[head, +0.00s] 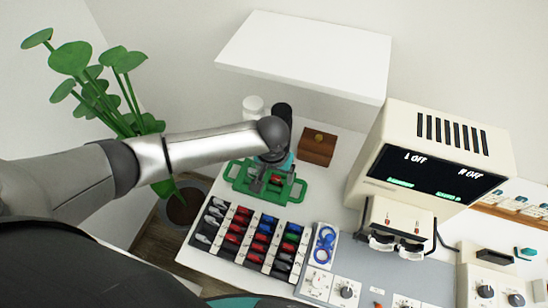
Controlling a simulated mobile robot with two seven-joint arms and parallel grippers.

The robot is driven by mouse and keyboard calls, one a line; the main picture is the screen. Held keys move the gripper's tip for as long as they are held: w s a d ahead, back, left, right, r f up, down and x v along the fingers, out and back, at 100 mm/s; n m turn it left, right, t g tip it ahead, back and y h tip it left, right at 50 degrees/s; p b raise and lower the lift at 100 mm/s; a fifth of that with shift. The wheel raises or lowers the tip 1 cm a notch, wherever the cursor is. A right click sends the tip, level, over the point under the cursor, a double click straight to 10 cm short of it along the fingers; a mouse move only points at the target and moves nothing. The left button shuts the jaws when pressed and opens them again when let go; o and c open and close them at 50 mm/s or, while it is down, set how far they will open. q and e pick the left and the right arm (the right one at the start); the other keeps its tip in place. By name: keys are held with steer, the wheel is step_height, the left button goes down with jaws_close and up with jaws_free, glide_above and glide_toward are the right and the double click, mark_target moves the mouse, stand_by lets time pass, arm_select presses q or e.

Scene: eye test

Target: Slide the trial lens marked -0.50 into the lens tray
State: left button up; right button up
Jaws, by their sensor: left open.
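A green tray with a handle at each end (238,170) lies on the white table, below my left gripper. My left gripper (261,180) is open and points down over this tray. A small red piece (276,179) shows at the gripper fingers; I cannot tell whether it lies between them. A black rack (223,228) with columns of white, red, blue, green and dark lens tabs stands in front of the green tray. The markings are too small to read, so I cannot tell which lens is -0.50. My right gripper is not in view.
A wooden box (318,146) and a white container (253,107) stand behind the gripper. A cream instrument with a display (432,170) stands at right. A blue item in a white holder (324,244) is beside the rack. A white shelf (305,52) hangs above; a potted plant (100,85) is left.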

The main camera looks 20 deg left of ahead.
arm_select(q)
step_height(320, 180, up, 14)
steer(key=s+p, duration=0.2)
steer(key=shift+f+p, duration=0.25)
steer(key=shift+p, duration=0.1)
